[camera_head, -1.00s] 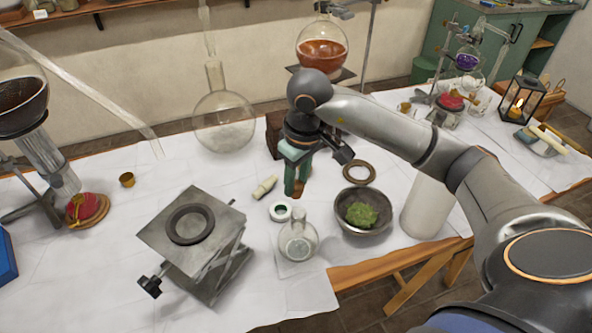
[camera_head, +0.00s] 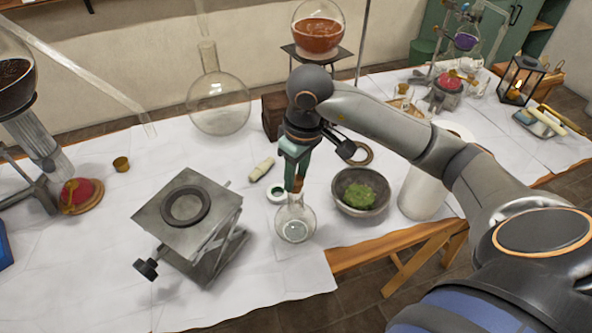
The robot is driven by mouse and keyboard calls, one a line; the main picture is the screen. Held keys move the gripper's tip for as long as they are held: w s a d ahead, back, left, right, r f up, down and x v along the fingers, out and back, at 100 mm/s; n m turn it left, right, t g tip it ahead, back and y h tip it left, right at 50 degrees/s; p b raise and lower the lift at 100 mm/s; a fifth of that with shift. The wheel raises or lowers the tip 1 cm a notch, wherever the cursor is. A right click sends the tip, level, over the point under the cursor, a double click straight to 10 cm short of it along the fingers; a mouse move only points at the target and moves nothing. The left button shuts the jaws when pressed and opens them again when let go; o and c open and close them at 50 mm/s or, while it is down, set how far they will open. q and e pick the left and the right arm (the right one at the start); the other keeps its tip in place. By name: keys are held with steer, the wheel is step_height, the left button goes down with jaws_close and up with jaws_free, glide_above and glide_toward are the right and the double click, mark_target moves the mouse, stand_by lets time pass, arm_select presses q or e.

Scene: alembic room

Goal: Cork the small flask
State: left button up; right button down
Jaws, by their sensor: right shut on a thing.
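The small flask (camera_head: 295,224) is clear round glass and stands upright on the white cloth near the table's front edge. My right gripper (camera_head: 296,180) points down directly above its neck. It is shut on a small brown cork (camera_head: 297,186), mostly hidden between the green fingers. The cork is at the flask's mouth; I cannot tell whether it touches or sits in the neck. My left gripper is not in view.
A metal lab jack (camera_head: 187,222) with a dark ring stands left of the flask. A grey bowl of green herbs (camera_head: 360,193) is close on the right, beside a white cylinder (camera_head: 423,192).

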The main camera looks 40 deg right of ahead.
steer(key=shift+f+b, duration=0.9)
steer(key=shift+b, duration=0.45)
stand_by(1.6)
steer(key=shift+f+b, duration=0.2)
steer(key=shift+b, duration=0.55)
stand_by(1.6)
steer(key=shift+f+b, duration=0.4)
steer(key=shift+b, duration=0.3)
stand_by(1.2)
steer(key=shift+c, duration=2.2)
jaws_free()
